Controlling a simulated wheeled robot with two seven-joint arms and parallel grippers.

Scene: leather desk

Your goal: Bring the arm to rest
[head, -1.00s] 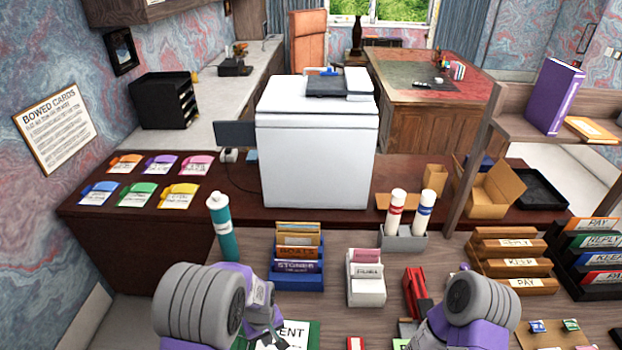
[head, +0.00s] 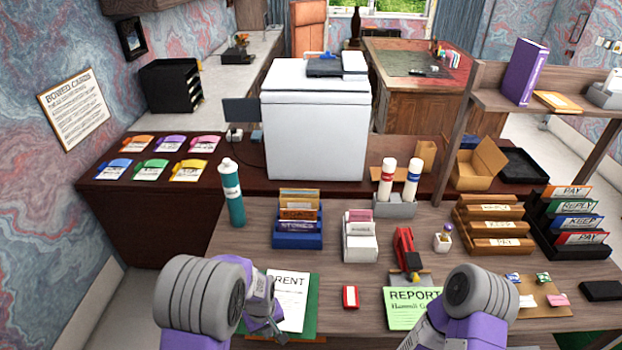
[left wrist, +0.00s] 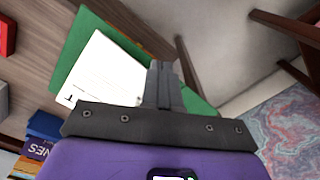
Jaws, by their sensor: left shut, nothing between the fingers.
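My left gripper (head: 277,328) is low in the head view, at the near edge of the desk. It is shut and empty. It is over or beside the green folder (head: 308,318) with the white RENT sheet (head: 289,300). In the left wrist view the closed fingers (left wrist: 162,75) show in front of the folder (left wrist: 88,36) and its white sheet (left wrist: 100,75). I cannot tell the exact height above the folder. My right arm (head: 470,300) shows at the lower right, and its gripper is not in view.
A green REPORT sheet (head: 412,308) lies by my right arm, with a red stapler (head: 404,247) behind it. A red box (head: 350,297) lies between the sheets. A teal bottle (head: 232,195), a blue card holder (head: 297,236) and wooden trays (head: 490,226) stand farther back.

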